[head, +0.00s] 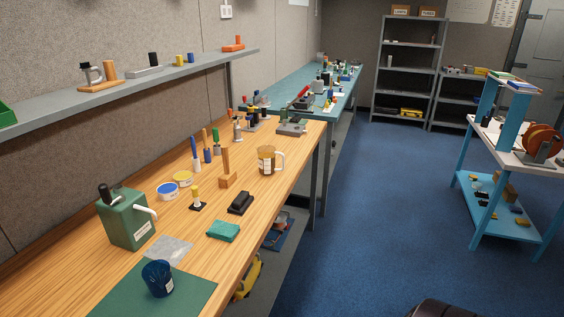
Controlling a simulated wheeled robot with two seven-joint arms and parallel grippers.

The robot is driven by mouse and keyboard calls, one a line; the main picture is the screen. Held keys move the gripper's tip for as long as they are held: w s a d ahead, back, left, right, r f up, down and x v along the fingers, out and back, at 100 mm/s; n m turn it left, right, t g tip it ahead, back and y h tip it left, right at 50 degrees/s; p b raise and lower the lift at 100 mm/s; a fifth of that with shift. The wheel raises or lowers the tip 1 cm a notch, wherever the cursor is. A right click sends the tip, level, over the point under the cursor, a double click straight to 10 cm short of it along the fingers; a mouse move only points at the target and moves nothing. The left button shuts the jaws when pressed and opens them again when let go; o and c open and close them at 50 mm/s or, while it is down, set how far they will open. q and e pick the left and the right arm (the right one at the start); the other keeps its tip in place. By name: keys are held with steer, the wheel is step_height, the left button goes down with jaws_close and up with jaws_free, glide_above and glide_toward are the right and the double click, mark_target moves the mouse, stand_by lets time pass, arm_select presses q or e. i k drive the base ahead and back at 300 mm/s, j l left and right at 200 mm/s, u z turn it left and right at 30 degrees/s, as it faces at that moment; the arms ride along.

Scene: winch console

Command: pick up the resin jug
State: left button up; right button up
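An amber jug (266,161) with a white handle on its right side and a pale label stands upright on the wooden bench (75,262), near its right edge. It looks like the resin jug, though its label is too small to read. Nothing touches or covers it in this view. Neither of my grippers shows in the head view.
Left of the jug stand a wooden block with a post (227,175) and several upright tools. Nearer are a black block (240,203), a teal cloth (223,230), a blue cup (158,278) and a green can (122,220). Blue floor (390,210) right of the bench is open.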

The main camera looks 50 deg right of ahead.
mark_target(270, 161)
steer(key=z, duration=1.4)
steer(key=u, duration=1.35)
steer(key=z, duration=1.35)
steer(key=i+l, duration=0.7)
steer(key=i, duration=0.15)
